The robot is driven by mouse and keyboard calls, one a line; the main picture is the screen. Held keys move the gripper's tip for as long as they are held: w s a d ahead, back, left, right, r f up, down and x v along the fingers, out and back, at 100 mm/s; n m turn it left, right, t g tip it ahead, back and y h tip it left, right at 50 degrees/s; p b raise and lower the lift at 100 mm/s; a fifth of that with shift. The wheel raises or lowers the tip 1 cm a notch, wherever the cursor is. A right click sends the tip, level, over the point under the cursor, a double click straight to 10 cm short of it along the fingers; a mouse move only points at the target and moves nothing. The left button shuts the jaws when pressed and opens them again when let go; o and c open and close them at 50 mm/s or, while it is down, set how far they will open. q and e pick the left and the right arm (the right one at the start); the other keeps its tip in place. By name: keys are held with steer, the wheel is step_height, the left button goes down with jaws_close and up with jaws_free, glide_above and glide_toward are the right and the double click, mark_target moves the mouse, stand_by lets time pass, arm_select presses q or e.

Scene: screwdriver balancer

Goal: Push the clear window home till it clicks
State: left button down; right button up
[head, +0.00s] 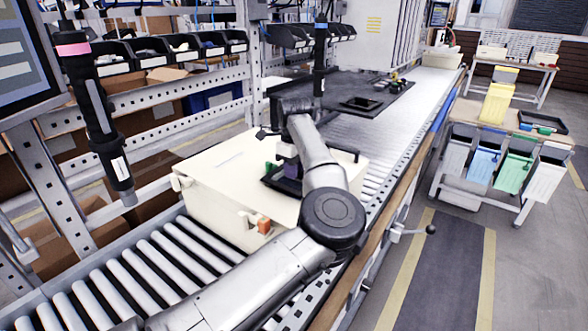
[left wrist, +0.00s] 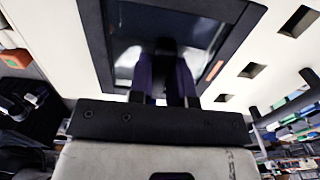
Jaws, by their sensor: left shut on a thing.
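The cream-white housing (head: 220,195) sits on the roller conveyor, its flat top partly covered by my left arm. A black rectangular frame (head: 274,183) lies on its top; it also shows in the left wrist view (left wrist: 95,40). The clear window (left wrist: 205,35) fills this frame, glossy and reflective, with an orange mark at one edge. My left gripper (head: 291,170) points down at the window. Its purple fingers (left wrist: 166,55) are close together, shut on the window's middle, where the grip point is dark and hard to see. Whether the window sits flush cannot be told. My right gripper is not in view.
Screwdrivers hang at the left (head: 95,115) and back (head: 320,55). Orange (head: 264,226) and green (head: 269,168) parts are on the housing. A black tray (head: 362,103) lies behind it. Bare rollers (head: 130,275) run in front, and coloured bins stand far right.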

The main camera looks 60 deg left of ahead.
arm_select(q)
steer(key=shift+f, duration=0.3)
steer(key=shift+f, duration=0.15)
stand_by(0.6)
steer(key=shift+f, duration=0.35)
stand_by(0.6)
stand_by(0.8)
steer(key=c, duration=1)
jaws_free()
steer(key=shift+r+p, duration=2.15)
steer(key=shift+r, duration=4.7)
